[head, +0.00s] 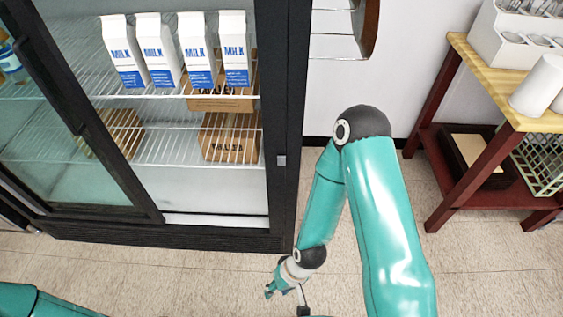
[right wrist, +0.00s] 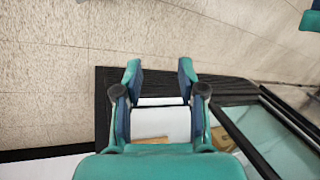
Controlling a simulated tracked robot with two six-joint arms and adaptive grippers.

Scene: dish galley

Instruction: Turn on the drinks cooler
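The drinks cooler (head: 286,110) is a black-framed cabinet filling the left of the head view. A small grey square fitting (head: 281,160), possibly its switch, sits on the right front post. Whether the cooler is on, I cannot tell. My right gripper (head: 270,290) is low in front of the cooler's bottom right corner, below the fitting and apart from it. In the right wrist view my right gripper (right wrist: 159,80) has its two fingers spread with nothing between them; the cooler's dark frame (right wrist: 103,100) shows behind them. My left gripper is out of view.
Milk cartons (head: 199,50) stand on the cooler's upper wire shelf, with cardboard boxes (head: 232,138) below. A glass door (head: 60,130) covers the left part. A red-framed wooden table (head: 480,70) with white containers stands at right. Tiled floor (head: 180,275) in front is clear.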

